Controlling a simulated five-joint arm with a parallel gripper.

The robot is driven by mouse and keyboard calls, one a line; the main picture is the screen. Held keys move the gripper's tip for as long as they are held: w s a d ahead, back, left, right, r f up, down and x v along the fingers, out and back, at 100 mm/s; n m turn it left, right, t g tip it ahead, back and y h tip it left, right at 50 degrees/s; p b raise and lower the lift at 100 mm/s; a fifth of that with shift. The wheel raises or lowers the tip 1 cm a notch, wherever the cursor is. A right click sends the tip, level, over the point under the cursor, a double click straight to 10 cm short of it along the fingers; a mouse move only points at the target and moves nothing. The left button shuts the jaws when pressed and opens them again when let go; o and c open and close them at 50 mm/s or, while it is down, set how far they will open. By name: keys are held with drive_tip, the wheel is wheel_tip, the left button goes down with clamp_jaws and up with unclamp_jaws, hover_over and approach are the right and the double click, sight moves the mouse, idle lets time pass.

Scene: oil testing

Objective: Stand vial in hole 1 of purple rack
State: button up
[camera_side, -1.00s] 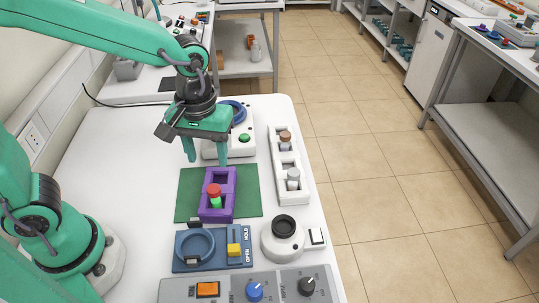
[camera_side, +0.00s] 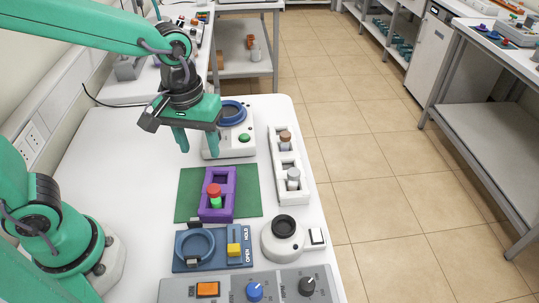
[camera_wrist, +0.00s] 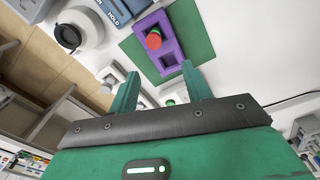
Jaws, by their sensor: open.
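The purple rack (camera_side: 230,205) sits on a green mat (camera_side: 188,197) on the white table. A vial with a red cap and green body (camera_side: 214,191) stands upright in the rack's near hole; the far hole looks empty. The hole numbers are not readable. The vial (camera_wrist: 153,39) and rack (camera_wrist: 171,62) also show in the wrist view. My gripper (camera_side: 198,150) is open and empty, above and beyond the far end of the rack, apart from the vial. Its two fingers (camera_wrist: 160,72) show spread in the wrist view.
A white rack (camera_side: 303,192) with brown-capped and grey-capped vials stands to the right. A white device with a blue ring (camera_side: 215,153) is behind the gripper. A blue fixture (camera_side: 212,262), a round white device (camera_side: 283,245) and a grey control panel (camera_side: 230,290) are in front.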

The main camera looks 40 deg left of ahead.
drive_tip(key=s+a+r+m+t, duration=0.5)
drive_tip(key=s+a+r, duration=0.1)
drive_tip(key=a, duration=0.3)
drive_tip(key=shift+a+r, duration=0.25)
drive_tip(key=shift+a, duration=0.1)
